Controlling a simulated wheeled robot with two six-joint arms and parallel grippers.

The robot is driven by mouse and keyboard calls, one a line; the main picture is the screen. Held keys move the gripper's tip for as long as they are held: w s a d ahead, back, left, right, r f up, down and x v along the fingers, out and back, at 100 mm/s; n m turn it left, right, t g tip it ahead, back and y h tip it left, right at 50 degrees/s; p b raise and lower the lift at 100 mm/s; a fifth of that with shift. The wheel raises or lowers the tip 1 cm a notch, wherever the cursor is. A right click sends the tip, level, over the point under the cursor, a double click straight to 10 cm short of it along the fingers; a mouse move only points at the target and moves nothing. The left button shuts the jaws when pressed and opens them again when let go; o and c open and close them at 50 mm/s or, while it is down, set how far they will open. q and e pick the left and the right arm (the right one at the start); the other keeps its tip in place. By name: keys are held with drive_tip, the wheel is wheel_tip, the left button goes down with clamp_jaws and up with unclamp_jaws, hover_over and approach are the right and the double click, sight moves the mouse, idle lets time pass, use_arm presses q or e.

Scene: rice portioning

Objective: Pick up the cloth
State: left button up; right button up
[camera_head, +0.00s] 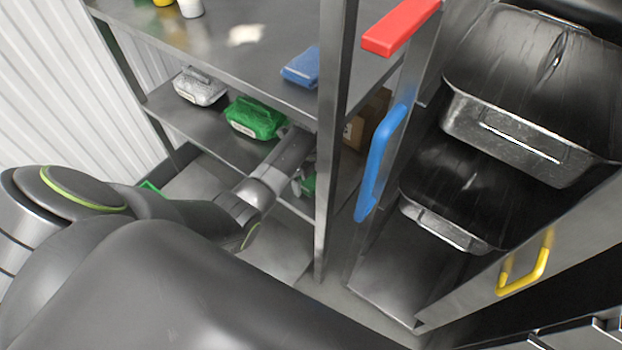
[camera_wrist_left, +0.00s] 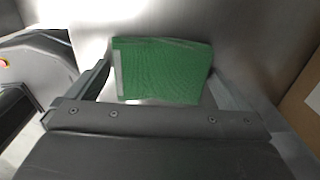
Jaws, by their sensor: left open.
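A green cloth (camera_wrist_left: 165,70) with a pale strip along its left edge lies on a grey metal surface in the left wrist view. My left gripper (camera_wrist_left: 160,76) is open, with one finger on each side of the cloth; whether they touch it I cannot tell. In the head view, my left arm reaches into the lower part of the rack, and a small green patch (camera_head: 309,184), probably the cloth, shows beside the gripper. The arm and rack post hide most of it there. My right gripper is not in view.
A green package (camera_head: 255,118) and a white package (camera_head: 199,87) sit on the middle shelf. A blue folded item (camera_head: 302,67) lies on the top shelf (camera_head: 215,45). A cardboard box (camera_head: 368,120) stands close to the gripper. The rack post (camera_head: 333,150) and a blue handle (camera_head: 381,160) are nearby.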

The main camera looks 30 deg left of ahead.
use_arm(q)
drive_tip(key=c, duration=0.7)
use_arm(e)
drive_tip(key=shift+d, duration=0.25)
use_arm(q)
drive_tip(key=shift+r, duration=0.1)
drive_tip(key=shift+a+r, duration=0.25)
drive_tip(key=shift+r, duration=0.1)
drive_tip(key=r, duration=0.4)
drive_tip(key=r+p, duration=0.1)
drive_tip(key=r, duration=0.1)
drive_tip(key=shift+s+a+r, duration=0.1)
drive_tip(key=shift+a+r, duration=0.05)
drive_tip(key=shift+a, duration=0.15)
drive_tip(key=s+a+b, duration=0.2)
drive_tip(key=s+a, duration=0.1)
drive_tip(key=a, duration=1.5)
drive_tip(key=shift+a, duration=0.35)
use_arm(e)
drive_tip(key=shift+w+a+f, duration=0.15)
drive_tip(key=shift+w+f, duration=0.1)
